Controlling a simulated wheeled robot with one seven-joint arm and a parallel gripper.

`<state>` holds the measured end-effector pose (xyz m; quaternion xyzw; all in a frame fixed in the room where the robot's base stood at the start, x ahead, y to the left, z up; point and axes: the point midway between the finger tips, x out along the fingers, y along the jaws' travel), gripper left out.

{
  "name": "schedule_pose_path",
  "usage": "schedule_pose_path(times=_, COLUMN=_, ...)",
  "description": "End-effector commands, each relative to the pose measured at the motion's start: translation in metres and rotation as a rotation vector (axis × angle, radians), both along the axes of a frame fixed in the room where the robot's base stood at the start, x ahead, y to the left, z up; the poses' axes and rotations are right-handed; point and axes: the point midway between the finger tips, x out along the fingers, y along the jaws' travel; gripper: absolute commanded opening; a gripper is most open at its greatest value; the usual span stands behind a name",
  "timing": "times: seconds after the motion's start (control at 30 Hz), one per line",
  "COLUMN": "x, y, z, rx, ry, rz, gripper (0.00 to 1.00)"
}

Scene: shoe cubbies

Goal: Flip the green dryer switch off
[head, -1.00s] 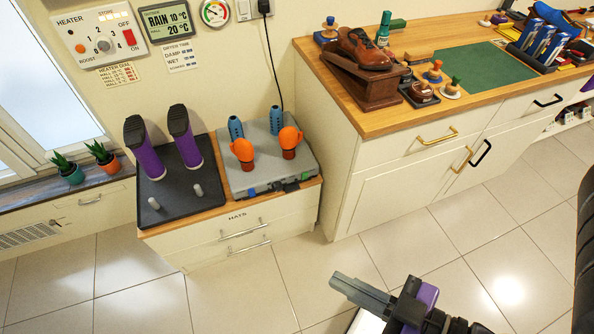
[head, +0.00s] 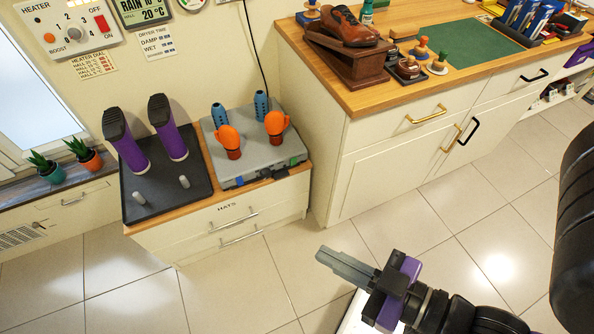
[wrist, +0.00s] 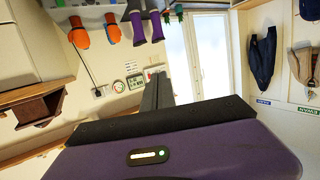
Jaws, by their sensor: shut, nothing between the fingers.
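The grey boot dryer (head: 240,160) sits on the right part of the low hats cabinet, with orange gloves or mitts and blue posts on top. A small green switch (head: 294,161) shows at the right end of its front edge, with a black piece and a blue switch (head: 240,181) to its left. Whether the green switch is on or off is too small to tell. My gripper (head: 322,255) is shut and empty, over the floor in front of the cabinets and well apart from the dryer. In the wrist view its fingers (wrist: 157,88) are together.
A black tray (head: 145,205) with purple boots stands left of the dryer. The heater panel (head: 60,28) is on the wall above. A taller cabinet (head: 370,165) with a shoe stand (head: 345,65) rises to the right. The tiled floor before the low cabinet is clear.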

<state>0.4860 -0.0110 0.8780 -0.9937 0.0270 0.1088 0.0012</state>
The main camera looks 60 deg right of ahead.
Motion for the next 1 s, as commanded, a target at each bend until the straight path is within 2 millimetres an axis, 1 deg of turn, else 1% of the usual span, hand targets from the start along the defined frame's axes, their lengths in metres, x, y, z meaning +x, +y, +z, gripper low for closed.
schedule_pose_path(times=0.03, x=0.008, y=-0.006, z=-0.024, rx=-0.005, ry=-0.022, rz=-0.023, gripper=0.00)
schedule_pose_path(times=0.27, x=0.042, y=-0.037, z=-0.087, rx=-0.061, ry=-0.095, rz=-0.118, gripper=0.00)
schedule_pose_path(times=0.47, x=0.071, y=-0.072, z=-0.144, rx=-0.207, ry=-0.137, rz=-0.192, gripper=0.00)
schedule_pose_path(times=0.5, x=0.076, y=-0.081, z=-0.156, rx=-0.245, ry=-0.140, rz=-0.208, gripper=0.00)
schedule_pose_path(times=0.57, x=0.085, y=-0.093, z=-0.173, rx=-0.305, ry=-0.145, rz=-0.231, gripper=0.00)
schedule_pose_path(times=0.77, x=0.112, y=-0.142, z=-0.229, rx=-0.546, ry=-0.135, rz=-0.310, gripper=0.00)
schedule_pose_path(times=0.97, x=0.138, y=-0.200, z=-0.286, rx=-0.860, ry=-0.066, rz=-0.391, gripper=0.00)
schedule_pose_path(times=1.0, x=0.142, y=-0.213, z=-0.297, rx=-0.939, ry=-0.040, rz=-0.406, gripper=0.00)
